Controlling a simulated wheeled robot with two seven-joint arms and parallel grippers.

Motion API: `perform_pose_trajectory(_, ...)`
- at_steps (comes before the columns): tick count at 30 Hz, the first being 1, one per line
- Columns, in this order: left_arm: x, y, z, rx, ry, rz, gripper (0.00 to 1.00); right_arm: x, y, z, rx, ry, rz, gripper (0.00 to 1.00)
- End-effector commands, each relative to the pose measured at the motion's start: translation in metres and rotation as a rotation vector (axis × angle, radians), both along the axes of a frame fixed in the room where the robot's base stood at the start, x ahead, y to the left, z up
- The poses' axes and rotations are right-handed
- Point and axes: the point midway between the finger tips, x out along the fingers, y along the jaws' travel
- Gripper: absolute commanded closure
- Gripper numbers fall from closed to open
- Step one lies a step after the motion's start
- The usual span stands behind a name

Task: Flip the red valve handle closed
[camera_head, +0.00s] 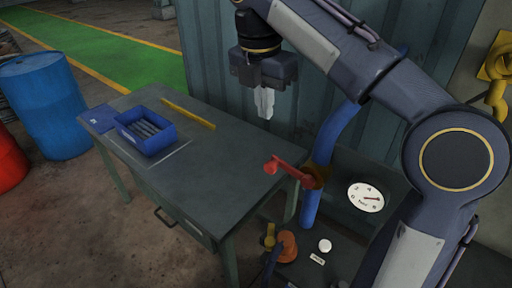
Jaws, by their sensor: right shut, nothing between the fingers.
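The red valve handle (286,169) sticks out to the left from a brownish valve body on a blue vertical pipe (311,204), just past the right edge of the table. My right gripper (264,103) points down above and slightly left of the handle, apart from it. Its pale fingers are shut with nothing between them. My right arm comes in from the right and covers part of the scene behind. My left gripper is not in view.
A grey table (188,174) holds a blue bin (145,131) with grey rods and a yellow strip (188,113). A round gauge (365,197), a white knob (325,246) and an orange part (287,246) lie right of the table. Blue (45,105) and red drums stand far left.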

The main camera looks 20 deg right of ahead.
Motion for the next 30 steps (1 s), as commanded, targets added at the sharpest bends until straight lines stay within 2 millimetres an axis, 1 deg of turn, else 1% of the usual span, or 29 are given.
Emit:
perform_pose_trajectory(5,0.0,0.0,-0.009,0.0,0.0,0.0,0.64,0.0,-0.004,-0.031,-0.001,0.002,-0.004,1.0)
perform_pose_trajectory(8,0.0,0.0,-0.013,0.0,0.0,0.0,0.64,0.001,-0.007,-0.053,-0.001,0.003,-0.005,1.0)
perform_pose_trajectory(12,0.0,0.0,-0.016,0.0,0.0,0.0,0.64,0.003,-0.009,-0.082,0.0,0.003,-0.005,1.0)
perform_pose_trajectory(15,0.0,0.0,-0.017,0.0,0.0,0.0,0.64,0.004,-0.011,-0.101,0.0,0.003,-0.006,1.0)
perform_pose_trajectory(18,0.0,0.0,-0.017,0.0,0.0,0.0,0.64,0.004,-0.013,-0.115,0.002,0.001,-0.006,1.0)
perform_pose_trajectory(21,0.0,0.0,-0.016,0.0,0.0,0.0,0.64,0.005,-0.014,-0.125,0.002,0.001,-0.006,1.0)
perform_pose_trajectory(24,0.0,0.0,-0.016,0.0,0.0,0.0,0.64,0.006,-0.014,-0.132,0.003,0.0,-0.006,1.0)
perform_pose_trajectory(30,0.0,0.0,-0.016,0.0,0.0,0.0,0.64,0.006,-0.014,-0.134,0.003,-0.001,-0.006,1.0)
